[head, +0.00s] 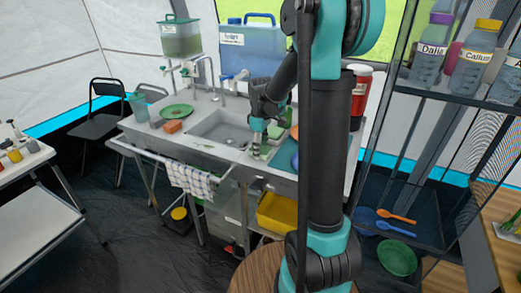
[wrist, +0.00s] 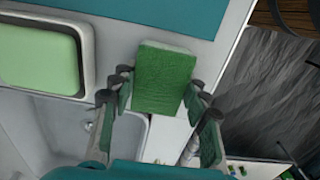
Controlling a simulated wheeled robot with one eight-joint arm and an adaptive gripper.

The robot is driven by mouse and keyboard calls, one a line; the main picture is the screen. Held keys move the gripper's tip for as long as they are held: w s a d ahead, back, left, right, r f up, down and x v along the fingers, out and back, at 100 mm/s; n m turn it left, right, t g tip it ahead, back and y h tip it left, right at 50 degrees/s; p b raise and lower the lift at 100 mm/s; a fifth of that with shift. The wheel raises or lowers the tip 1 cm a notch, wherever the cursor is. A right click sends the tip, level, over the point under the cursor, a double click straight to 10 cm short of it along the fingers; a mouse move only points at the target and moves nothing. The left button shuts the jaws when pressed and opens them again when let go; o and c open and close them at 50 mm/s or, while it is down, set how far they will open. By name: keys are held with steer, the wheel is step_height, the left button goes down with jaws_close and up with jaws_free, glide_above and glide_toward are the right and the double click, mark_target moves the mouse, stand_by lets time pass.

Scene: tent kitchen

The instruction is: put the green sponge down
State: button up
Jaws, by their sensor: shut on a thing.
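The green sponge (wrist: 165,75) is a thick block seen between the two fingers of my gripper (wrist: 160,90) in the wrist view. My gripper is shut on it, one finger on each side. In the head view my gripper (head: 260,147) is over the sink unit, just right of the sink basin (head: 222,130). The sponge is small there and partly hidden by the fingers. I cannot tell whether its underside touches the counter.
A blue water container (head: 248,46) is behind. A pale green-filled tray (wrist: 40,55) and teal surface (wrist: 170,14) lie near the sponge.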

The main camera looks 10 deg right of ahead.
mark_target(261, 148)
steer(key=shift+f, duration=0.1)
steer(key=o, duration=1.3)
step_height(261, 148, up, 12)
steer(key=shift+r, duration=0.15)
